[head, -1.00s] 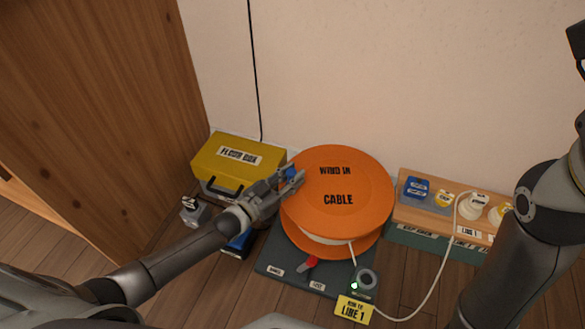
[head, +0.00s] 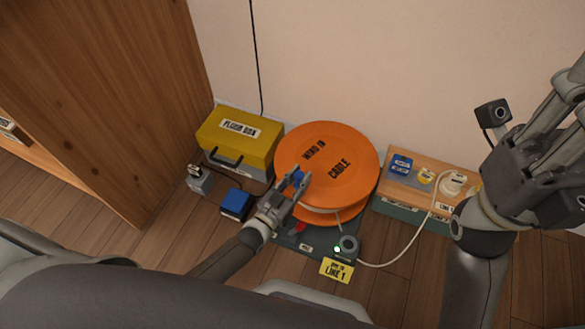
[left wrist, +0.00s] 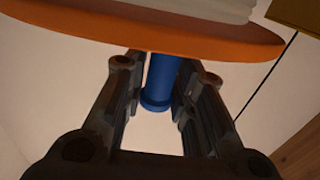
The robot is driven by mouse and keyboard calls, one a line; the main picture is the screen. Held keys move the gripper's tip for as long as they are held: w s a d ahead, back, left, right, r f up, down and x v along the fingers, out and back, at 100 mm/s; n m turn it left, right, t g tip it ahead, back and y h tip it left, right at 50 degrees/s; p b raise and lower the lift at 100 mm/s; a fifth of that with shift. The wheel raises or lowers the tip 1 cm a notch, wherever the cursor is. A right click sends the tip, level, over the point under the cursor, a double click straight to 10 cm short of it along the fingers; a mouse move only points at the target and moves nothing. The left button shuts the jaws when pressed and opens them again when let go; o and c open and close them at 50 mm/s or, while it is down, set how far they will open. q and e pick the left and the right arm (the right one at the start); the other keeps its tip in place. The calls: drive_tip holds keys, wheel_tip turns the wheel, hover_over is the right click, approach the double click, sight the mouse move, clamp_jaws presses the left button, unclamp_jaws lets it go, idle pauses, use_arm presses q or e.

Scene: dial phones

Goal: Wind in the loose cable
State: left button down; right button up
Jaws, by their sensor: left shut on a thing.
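The orange cable reel (head: 335,165), marked "WIND IN CABLE", lies flat on a dark base (head: 290,243). My left gripper (head: 300,182) is at the reel's front left rim, shut on a blue handle. In the left wrist view the blue handle (left wrist: 160,80) stands between the two fingers, by the reel's orange disc (left wrist: 200,42). The white cable (head: 415,243) leaves the reel, passes a round grey guide (head: 348,244) with a green light, and runs in a loose curve to the box on the right. My right gripper (head: 545,185) is at the right edge; its fingertips are unclear.
A yellow box (head: 238,140) stands left of the reel, with a blue block (head: 236,203) and a grey plug-like item (head: 198,178) before it. A wooden-topped box (head: 400,188) with sockets stands right. A yellow "LINE 1" tag (head: 337,270) lies in front. A wooden cabinet (head: 100,90) is at left.

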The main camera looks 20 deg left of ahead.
use_arm(q)
drive_tip(key=shift+s+d, duration=0.2)
drive_tip(key=shift+d, duration=0.4)
drive_tip(key=shift+s+d, duration=0.2)
drive_tip(key=shift+d, duration=0.4)
drive_tip(key=c, duration=1.3)
unclamp_jaws()
drive_tip(key=shift+r, duration=0.1)
wheel_tip(320, 180, up, 10)
drive_tip(key=shift+f, duration=0.1)
